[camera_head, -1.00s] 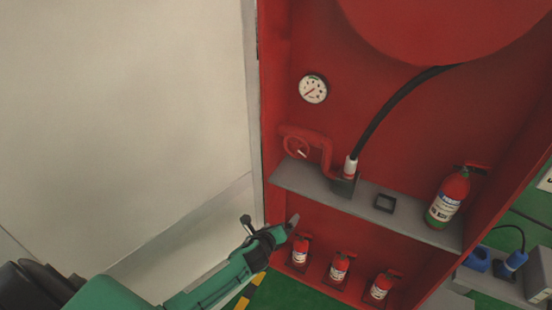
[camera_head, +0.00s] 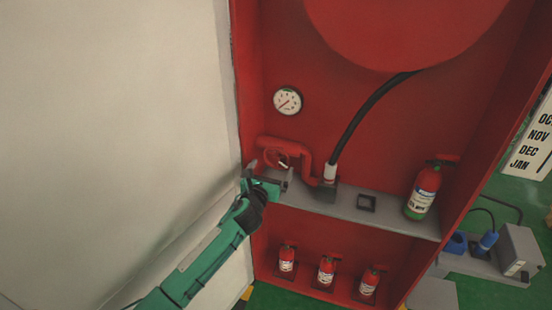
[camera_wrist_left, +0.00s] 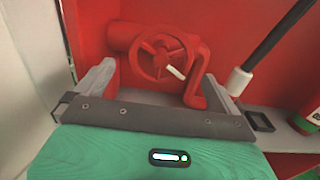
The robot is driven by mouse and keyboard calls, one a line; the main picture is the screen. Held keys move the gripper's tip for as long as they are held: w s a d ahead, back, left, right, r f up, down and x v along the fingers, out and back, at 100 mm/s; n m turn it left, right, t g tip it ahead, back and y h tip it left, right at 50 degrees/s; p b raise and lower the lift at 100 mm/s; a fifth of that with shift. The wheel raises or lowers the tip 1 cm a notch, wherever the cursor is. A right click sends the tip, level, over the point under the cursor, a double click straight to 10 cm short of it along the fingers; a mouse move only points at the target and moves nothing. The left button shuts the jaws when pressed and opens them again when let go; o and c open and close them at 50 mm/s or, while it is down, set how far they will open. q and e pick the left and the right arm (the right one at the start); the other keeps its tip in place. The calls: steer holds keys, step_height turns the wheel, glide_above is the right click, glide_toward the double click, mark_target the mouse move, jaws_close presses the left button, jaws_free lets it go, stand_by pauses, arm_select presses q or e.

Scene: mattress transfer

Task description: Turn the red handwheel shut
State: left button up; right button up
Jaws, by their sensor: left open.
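The red handwheel (camera_head: 276,158) sits on a red pipe at the left of the red cabinet, just above the grey shelf. In the left wrist view the handwheel (camera_wrist_left: 161,57) faces me, with several spokes and a pale handle (camera_wrist_left: 176,72) at its lower right. My left gripper (camera_head: 268,172) is open in front of and slightly below the wheel. In the left wrist view its two fingers stand apart, left and right of the wheel, with nothing between them in its grip. I cannot see contact with the wheel. My right gripper is out of view.
A gauge (camera_head: 287,101) is above the pipe. A black hose (camera_head: 362,115) rises from the shelf (camera_head: 385,218). A fire extinguisher (camera_head: 423,192) stands at the shelf's right, several small ones below. A pale wall panel (camera_head: 110,120) lies close to my left arm.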

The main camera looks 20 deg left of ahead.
mark_target(276, 161)
arm_select(q)
steer(key=shift+w+d, duration=0.15)
steer(key=shift+w, duration=2.6)
steer(key=c, duration=0.9)
